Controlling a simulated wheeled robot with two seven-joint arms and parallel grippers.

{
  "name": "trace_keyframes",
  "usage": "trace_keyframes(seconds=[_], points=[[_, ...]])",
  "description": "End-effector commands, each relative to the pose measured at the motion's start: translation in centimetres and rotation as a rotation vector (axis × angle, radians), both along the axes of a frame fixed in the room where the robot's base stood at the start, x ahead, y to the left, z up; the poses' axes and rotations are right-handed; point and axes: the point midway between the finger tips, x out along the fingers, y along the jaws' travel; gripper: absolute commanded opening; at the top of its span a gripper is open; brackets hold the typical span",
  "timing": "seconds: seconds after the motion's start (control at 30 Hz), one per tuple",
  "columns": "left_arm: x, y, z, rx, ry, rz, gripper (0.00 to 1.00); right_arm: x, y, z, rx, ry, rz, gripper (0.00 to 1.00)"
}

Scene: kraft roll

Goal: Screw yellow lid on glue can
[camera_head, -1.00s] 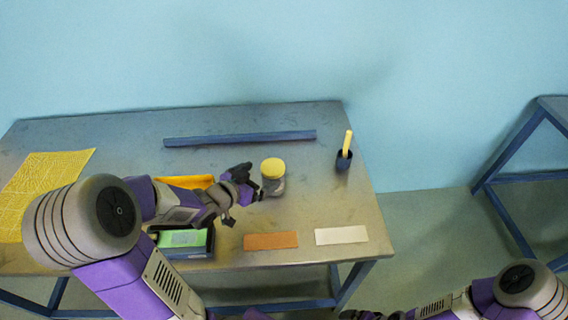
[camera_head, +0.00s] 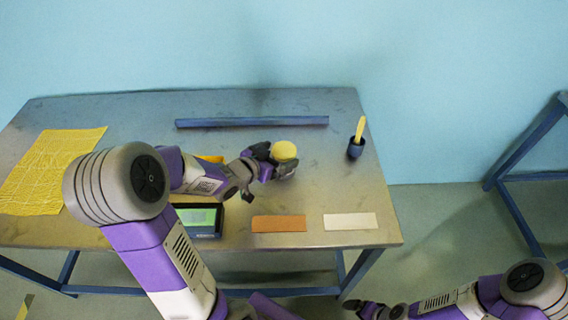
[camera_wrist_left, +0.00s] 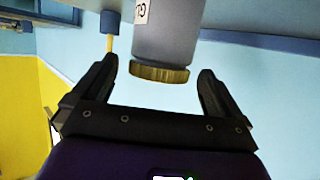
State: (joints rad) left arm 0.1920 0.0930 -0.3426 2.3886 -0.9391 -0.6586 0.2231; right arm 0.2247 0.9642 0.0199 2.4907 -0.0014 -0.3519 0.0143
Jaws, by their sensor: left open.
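The yellow lid (camera_head: 284,151) sits on top of the grey glue can (camera_head: 289,169), which stands on the metal table. In the left wrist view the lid (camera_wrist_left: 159,73) shows on the end of the labelled can (camera_wrist_left: 165,35); whether it is screwed tight cannot be told. My left gripper (camera_head: 274,160) is open at the can, and partly hides it in the head view. In the wrist view its two fingers (camera_wrist_left: 158,68) are spread either side of the lid, with gaps visible. My right gripper (camera_head: 358,306) is low at the bottom edge, away from the table, its jaws unclear.
A blue bar (camera_head: 252,122) lies behind the can, and a dark cup with a yellow stick (camera_head: 356,149) stands right. Orange (camera_head: 278,224) and white (camera_head: 350,222) strips lie in front. A dark box with a green screen (camera_head: 200,220) and yellow sheet (camera_head: 48,172) are left.

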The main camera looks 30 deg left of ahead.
Motion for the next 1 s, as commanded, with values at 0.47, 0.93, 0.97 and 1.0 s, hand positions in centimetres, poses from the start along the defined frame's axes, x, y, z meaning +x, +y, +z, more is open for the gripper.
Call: trace_keyframes(seconds=[0.47,0.93,0.97,1.0], points=[[3.2,-0.6,-1.4,-0.001,0.001,0.0,1.0,0.0,0.0,-1.3,0.0,0.0,0.0,1.0],[3.2,-0.5,-1.4,-0.001,0.001,0.0,0.51,0.0,0.0,-1.3,0.0,0.0,0.0,1.0],[3.2,-0.5,-1.4,-0.001,0.001,0.0,0.46,0.0,0.0,-1.3,0.0,0.0,0.0,1.0],[3.2,-0.5,-1.4,-0.001,0.001,0.0,0.4,0.0,0.0,-1.3,0.0,0.0,0.0,1.0]])
